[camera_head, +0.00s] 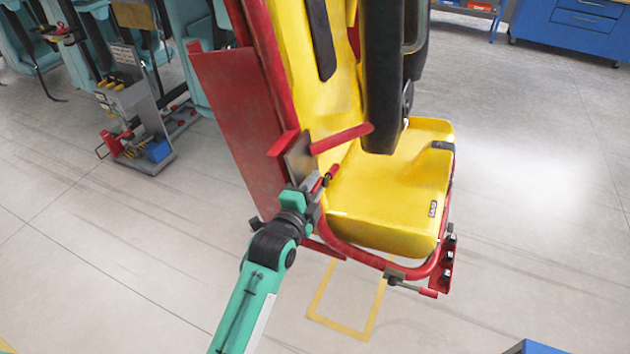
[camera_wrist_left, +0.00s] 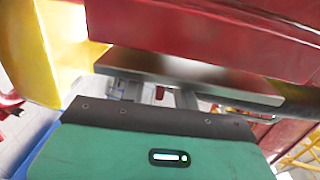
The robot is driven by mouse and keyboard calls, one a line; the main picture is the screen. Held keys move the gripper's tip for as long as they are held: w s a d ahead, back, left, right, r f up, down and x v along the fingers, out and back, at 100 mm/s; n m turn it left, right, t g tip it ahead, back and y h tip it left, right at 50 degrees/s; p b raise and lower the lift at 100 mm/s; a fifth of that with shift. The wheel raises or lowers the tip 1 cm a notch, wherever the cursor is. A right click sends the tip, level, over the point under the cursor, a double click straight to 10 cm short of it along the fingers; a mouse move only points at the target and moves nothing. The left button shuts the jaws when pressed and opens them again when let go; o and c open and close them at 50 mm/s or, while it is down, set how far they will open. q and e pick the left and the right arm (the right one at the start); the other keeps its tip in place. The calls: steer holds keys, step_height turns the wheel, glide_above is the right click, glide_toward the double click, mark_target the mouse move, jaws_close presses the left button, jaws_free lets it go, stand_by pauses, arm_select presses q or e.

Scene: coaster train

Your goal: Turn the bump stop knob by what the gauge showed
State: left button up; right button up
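The yellow seat (camera_head: 390,190) with its red frame (camera_head: 262,75) stands in the middle of the head view. My left gripper (camera_head: 327,181) is at the frame's left side, close to a grey metal plate (camera_head: 298,156) and small red parts. In the left wrist view the grey plate (camera_wrist_left: 190,80) lies across just in front of my gripper, under a large red part (camera_wrist_left: 220,35). A small red piece (camera_wrist_left: 160,93) shows between what look like the finger parts. I cannot tell whether anything is gripped. I cannot make out the bump stop knob or the gauge. My right gripper is not in view.
A grey tool cart (camera_head: 140,120) stands at the left, near teal seats. A blue cabinet (camera_head: 575,22) is at the back right. A yellow floor outline (camera_head: 340,327) lies below the seat.

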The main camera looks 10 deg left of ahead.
arm_select(q)
steer(key=shift+w+d, duration=0.1)
steer(key=shift+w, duration=0.15)
jaws_close()
steer(key=shift+f+t+b, duration=0.25)
steer(key=shift+t+b, duration=0.05)
steer(key=shift+b, duration=0.2)
steer(key=t+b, duration=0.1)
steer(key=b, duration=0.2)
steer(key=shift+f, duration=0.1)
steer(key=shift+r+n+t+b, duration=0.3)
steer(key=shift+t+b, duration=0.5)
jaws_free()
